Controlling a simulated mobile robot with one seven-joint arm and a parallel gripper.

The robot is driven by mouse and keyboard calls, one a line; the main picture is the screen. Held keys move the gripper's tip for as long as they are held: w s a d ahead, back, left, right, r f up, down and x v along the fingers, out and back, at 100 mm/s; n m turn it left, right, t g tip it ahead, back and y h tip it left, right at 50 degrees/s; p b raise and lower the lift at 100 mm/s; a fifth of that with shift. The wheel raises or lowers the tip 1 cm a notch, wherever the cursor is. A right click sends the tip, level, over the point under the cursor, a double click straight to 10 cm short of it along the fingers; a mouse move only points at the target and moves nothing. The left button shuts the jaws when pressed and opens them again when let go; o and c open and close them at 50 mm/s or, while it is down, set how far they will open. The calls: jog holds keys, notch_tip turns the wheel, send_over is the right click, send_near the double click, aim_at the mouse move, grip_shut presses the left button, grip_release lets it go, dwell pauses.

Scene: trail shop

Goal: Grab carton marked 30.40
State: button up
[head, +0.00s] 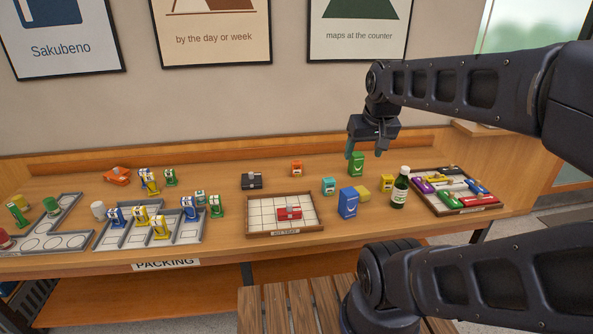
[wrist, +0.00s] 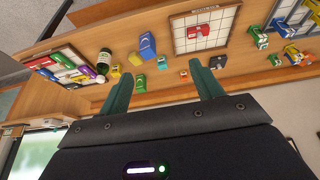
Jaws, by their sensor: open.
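Several small cartons stand on the right half of the counter: a green one (head: 357,163), a blue one (head: 348,203), a yellow one (head: 362,194), a teal one (head: 328,186), an orange one (head: 297,168) and another yellow one (head: 387,183). No 30.40 marking is legible on any, so I cannot tell which is the named carton. My gripper (head: 365,150) is open and empty, above the back of the counter near the green carton. In the wrist view its fingers (wrist: 162,82) are apart, with the green carton (wrist: 140,83) and teal carton (wrist: 162,63) beyond them.
A dark green bottle (head: 399,190) stands right of the blue carton, beside a tray of coloured items (head: 466,207). A gridded tray (head: 262,222) holds a red item. A black box (head: 251,181) is behind it. Grey racks with small items fill the left. A slatted bench (head: 285,310) is in front.

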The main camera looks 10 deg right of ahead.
jog(key=w+r+m, duration=0.3)
jog(key=w, duration=0.6)
jog(key=m+g, duration=0.5)
jog(key=m, duration=1)
send_over(297, 167)
jog(key=w, duration=0.2)
jog(key=f, duration=3.1)
jog(key=shift+s+d+f, duration=0.1)
jog(key=shift+s+f, duration=0.1)
jog(key=shift+f, duration=0.05)
jog(key=shift+w+f, duration=0.15)
jog(key=shift+f, duration=0.4)
jog(key=shift+w+f, duration=0.15)
jog(key=shift+f, duration=5.05)
jog(key=c, duration=1.1)
